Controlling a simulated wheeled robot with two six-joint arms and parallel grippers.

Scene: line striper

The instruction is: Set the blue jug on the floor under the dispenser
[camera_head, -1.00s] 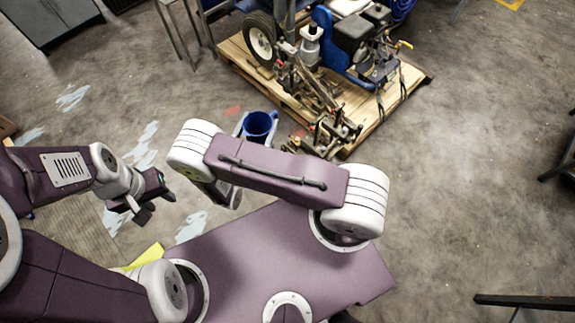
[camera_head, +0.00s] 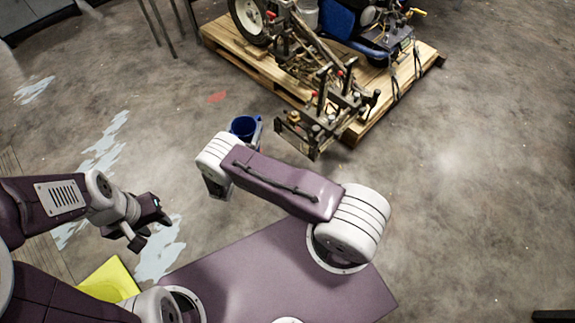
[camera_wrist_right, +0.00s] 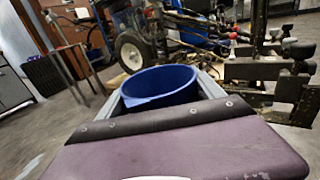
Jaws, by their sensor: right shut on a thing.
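The blue jug (camera_head: 243,127) is held off to the left of the striper's front end, above the concrete floor. My right gripper (camera_wrist_right: 160,98) is shut on the jug, with a finger on each side of it; in the head view its arm partly hides it. In the right wrist view the jug (camera_wrist_right: 158,84) shows its open rim, roughly upright. The line striper (camera_head: 335,60) stands on a wooden pallet, with its metal front assembly (camera_head: 318,112) overhanging the near edge. I cannot tell which part is the dispenser. My left gripper (camera_head: 152,230) is open and empty at the left.
The wooden pallet (camera_head: 262,80) fills the upper middle. Metal legs (camera_head: 165,25) stand at the upper left. A yellow object (camera_head: 112,278) lies near my base. The floor on the right is largely clear.

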